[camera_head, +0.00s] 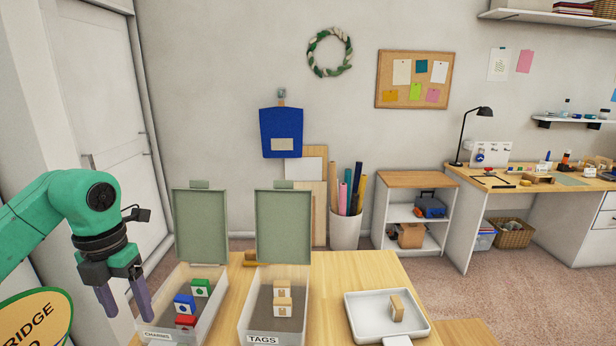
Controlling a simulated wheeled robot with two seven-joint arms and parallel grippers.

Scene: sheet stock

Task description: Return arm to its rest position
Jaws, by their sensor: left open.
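My left gripper (124,300) is open and empty, with its fingers pointing down. It is at the left side of the view, just left of the clear box labelled CHARMS (212,318). My left arm comes in from the left edge. The CHARMS box has its green lid raised and holds a green block (201,288), a blue block (184,304) and a red block (186,321). My right gripper is not in view.
A clear box labelled TAGS (303,317) stands open with tan blocks (283,290) inside. A white tray (361,330) holds one tan block (397,307). The wooden table (327,272) has bare room between them. A sign (36,318) stands below my left arm.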

